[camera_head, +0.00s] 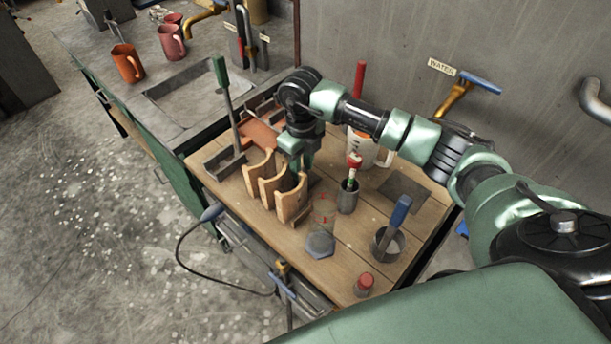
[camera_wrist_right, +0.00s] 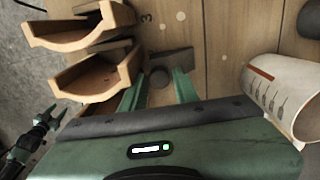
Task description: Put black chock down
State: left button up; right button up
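My right gripper (camera_wrist_right: 161,76) hangs over the wooden tabletop, just behind the curved wooden rack in the head view (camera_head: 303,165). In the right wrist view its two green fingers stand apart. A dark piece that looks like the black chock (camera_wrist_right: 174,60) is at their tips, with a rounded part between them. Whether both fingers press on it is unclear. In the head view the fingers and the rack mostly hide this spot.
The wooden rack (camera_head: 292,204) stands close to the gripper, and a white mug (camera_head: 385,157) stands on its other side. A dark cup (camera_head: 347,198), a blue-handled tool in a cup (camera_head: 387,246) and a grey hexagonal piece (camera_head: 320,243) stand nearby.

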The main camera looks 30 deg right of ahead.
grip_shut()
dwell(1.4)
